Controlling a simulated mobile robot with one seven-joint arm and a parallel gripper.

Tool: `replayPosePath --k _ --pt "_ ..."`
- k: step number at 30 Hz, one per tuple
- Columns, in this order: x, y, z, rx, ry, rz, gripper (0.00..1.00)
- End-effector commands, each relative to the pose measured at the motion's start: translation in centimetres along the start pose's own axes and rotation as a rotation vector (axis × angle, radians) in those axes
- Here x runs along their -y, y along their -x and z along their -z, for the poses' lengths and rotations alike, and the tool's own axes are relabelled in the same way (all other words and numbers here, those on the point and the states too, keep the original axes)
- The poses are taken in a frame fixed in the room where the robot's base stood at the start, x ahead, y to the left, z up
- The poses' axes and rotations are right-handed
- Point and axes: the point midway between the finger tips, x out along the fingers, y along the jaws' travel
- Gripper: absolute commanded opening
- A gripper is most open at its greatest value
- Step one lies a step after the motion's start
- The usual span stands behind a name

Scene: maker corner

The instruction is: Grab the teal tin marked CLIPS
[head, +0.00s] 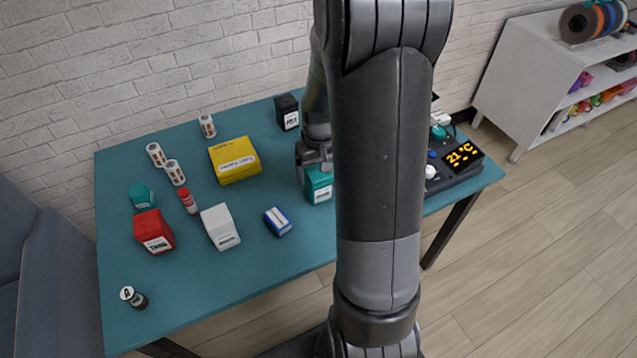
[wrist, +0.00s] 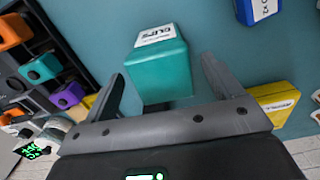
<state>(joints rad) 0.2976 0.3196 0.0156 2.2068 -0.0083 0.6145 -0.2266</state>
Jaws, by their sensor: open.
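The teal tin (head: 319,186) stands on the table, partly hidden by my gripper and arm in the head view. In the wrist view the teal tin (wrist: 160,72) shows a white label that reads CLIPS. My gripper (head: 314,158) is over the tin's far side in the head view. In the wrist view my gripper (wrist: 162,72) is open, with one finger on each side of the tin and a visible gap at each side. I cannot tell how far down the fingers reach along it.
The teal table (head: 270,262) also holds a blue box (head: 278,221), a yellow box (head: 234,160), a black box (head: 287,112), a white box (head: 220,227) and a red tin (head: 154,231). A dark rack with coloured drawers (wrist: 38,70) is left in the wrist view.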

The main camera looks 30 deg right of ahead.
Motion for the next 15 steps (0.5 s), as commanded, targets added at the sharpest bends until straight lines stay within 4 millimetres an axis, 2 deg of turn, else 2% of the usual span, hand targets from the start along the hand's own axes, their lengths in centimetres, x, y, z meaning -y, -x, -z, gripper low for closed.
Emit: replayPosePath --k 9,15 --pt "0.1 -4.1 0.4 0.003 0.000 0.001 0.85" --pt "0.1 -4.6 0.4 0.000 0.000 0.000 0.85"
